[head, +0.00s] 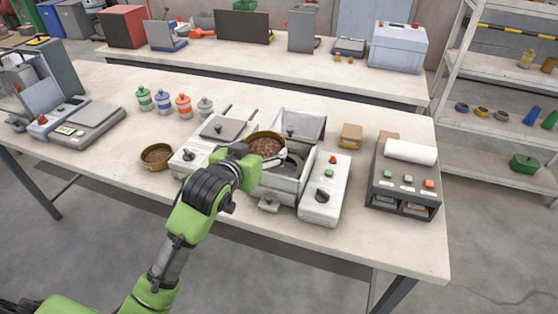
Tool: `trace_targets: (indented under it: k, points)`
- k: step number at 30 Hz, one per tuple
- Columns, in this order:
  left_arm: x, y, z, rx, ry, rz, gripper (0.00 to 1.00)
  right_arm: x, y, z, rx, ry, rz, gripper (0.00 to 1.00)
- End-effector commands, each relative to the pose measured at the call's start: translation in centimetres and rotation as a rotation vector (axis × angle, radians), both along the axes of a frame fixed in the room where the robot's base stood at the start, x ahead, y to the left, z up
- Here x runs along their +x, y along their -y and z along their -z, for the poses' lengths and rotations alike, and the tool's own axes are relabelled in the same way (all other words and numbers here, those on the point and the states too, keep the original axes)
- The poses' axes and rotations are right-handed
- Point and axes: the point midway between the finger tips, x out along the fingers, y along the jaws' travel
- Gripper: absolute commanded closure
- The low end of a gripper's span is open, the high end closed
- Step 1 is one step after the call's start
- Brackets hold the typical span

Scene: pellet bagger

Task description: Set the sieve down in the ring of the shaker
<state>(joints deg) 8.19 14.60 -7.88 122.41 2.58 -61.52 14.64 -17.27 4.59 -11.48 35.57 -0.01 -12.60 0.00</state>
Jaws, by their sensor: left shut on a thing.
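The sieve (266,145) is a round brass-rimmed pan with brown pellets in it. My left gripper (264,160) is shut on its near side and holds it above the left part of the shaker. The shaker (283,189) is a grey open box with a raised lid (301,125) at its back. The dark ring (293,166) inside shows only in part, to the right of and below the sieve; the sieve and gripper hide the rest. My right gripper is not in view.
A control box (325,189) with a knob stands right of the shaker. A hotplate-like unit (206,143) stands to its left, beside another brass pan (157,155) of pellets. Several colored bottles (164,101) stand behind. A printer-like unit (404,183) is at the right.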

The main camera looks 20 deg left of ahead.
Motion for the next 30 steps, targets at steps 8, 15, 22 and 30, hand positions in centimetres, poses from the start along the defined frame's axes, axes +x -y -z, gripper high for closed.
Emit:
trace_targets:
  k: [8, 15, 22, 30]
  points:
    - [5.2, 1.7, 4.1, 0.001, -0.003, 0.000, 0.49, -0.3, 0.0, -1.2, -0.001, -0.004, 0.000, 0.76]
    - [7.1, 2.3, 6.5, 0.001, 0.001, 0.000, 0.49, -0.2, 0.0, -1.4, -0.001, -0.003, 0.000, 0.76]
    - [7.7, 2.5, 8.7, 0.002, -0.004, 0.002, 0.49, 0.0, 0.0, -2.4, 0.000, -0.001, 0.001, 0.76]
    - [7.7, 2.6, 10.4, 0.000, 0.002, 0.002, 0.49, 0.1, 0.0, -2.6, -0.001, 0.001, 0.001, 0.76]
